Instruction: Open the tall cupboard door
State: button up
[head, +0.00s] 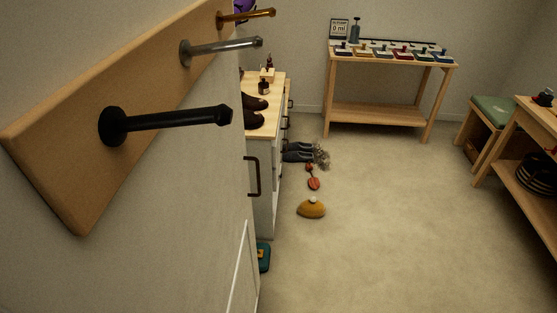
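A dark vertical bar handle (253,176) shows in the head view at the right edge of a pale, upright surface seen almost edge-on. I cannot tell for sure whether this is the tall cupboard door. A white raised panel edge (238,268) shows lower on the same side. No gap or open door can be made out there. My gripper is not in view.
A wooden board with black (165,120), grey (222,47) and brass pegs juts out close at left. Beyond stands a white cabinet with a wooden top (272,84) holding dark shoes. A yellow beanie (311,208) and other items lie on the floor. Centre-right floor is clear.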

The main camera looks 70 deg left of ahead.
aim_at(124, 187)
jog(key=u, duration=3.35)
jog(key=k, duration=0.5)
jog(key=z, duration=1.2)
jog(key=i, duration=0.7)
jog(key=u, duration=1.1)
jog(key=i, duration=0.3)
jog(key=z, duration=0.05)
